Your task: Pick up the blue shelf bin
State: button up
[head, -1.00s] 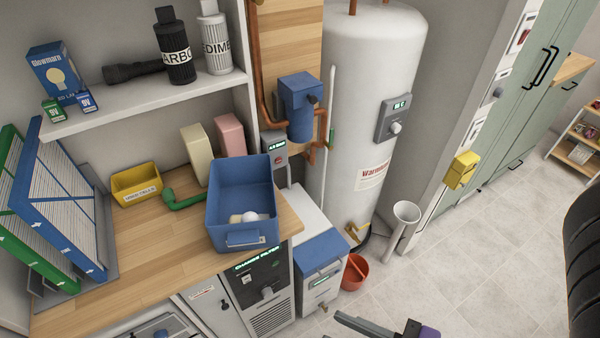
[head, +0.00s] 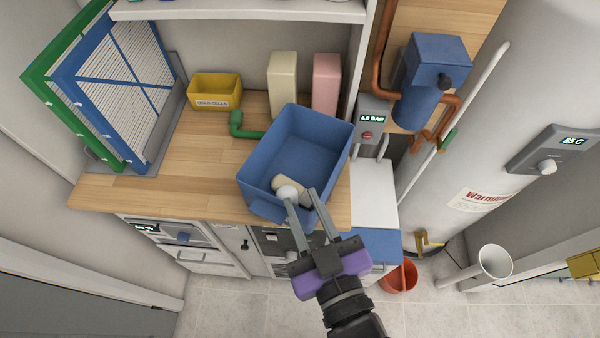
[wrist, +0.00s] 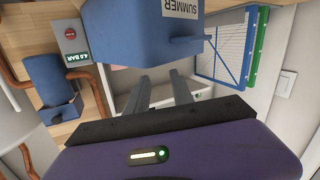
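The blue shelf bin (head: 318,150) stands open-topped at the front edge of the wooden counter. A white round item (head: 287,191) and a beige item (head: 290,183) lie inside it. In the wrist view the bin (wrist: 130,25) fills the upper middle, with a "SUMMER" label and a blue protruding part on its face. My gripper (head: 302,196) is at the bin's front side, its fingers pointing toward it and overlapping it in the head view. The fingers are apart with a visible gap and nothing clearly between them. I cannot tell whether they touch the bin.
A yellow bin (head: 215,92), a green pipe (head: 242,128), and cream (head: 283,85) and pink (head: 326,85) boxes stand behind on the counter (head: 190,150). Framed filters (head: 115,85) stand left. A pressure unit (head: 372,125) and blue housing (head: 425,90) are close on the right. A red bucket (head: 403,278) is on the floor.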

jog(key=shift+m+h, duration=0.5)
jog(key=shift+h, duration=0.3)
jog(key=w+a, duration=0.1)
jog(key=w+a+r, duration=0.1)
jog(key=w+a, duration=0.1)
jog(key=w+a+b, duration=0.1)
jog(key=a, duration=0.1)
jog(key=shift+w+a+r, duration=0.15)
jog(key=shift+w+r, duration=0.15)
jog(key=shift+w, duration=0.05)
jog(key=w+m+h, duration=0.1)
jog(key=h, duration=0.1)
jog(key=m+g+h, duration=0.3)
jog(key=m+h, duration=0.5)
jog(key=m, duration=0.1)
send_near(338, 163)
jog(key=w+f, duration=0.1)
jog(key=w, duration=0.2)
jog(key=shift+w+d+f+g, duration=0.3)
jog(key=shift+w+d+f, duration=0.1)
jog(key=shift+w+d, duration=0.35)
jog(key=shift+p+x, duration=0.7)
jog(key=shift+x, duration=2.1)
jog(key=shift+s+f, duration=0.1)
jog(key=shift+c, duration=0.2)
grip_shut()
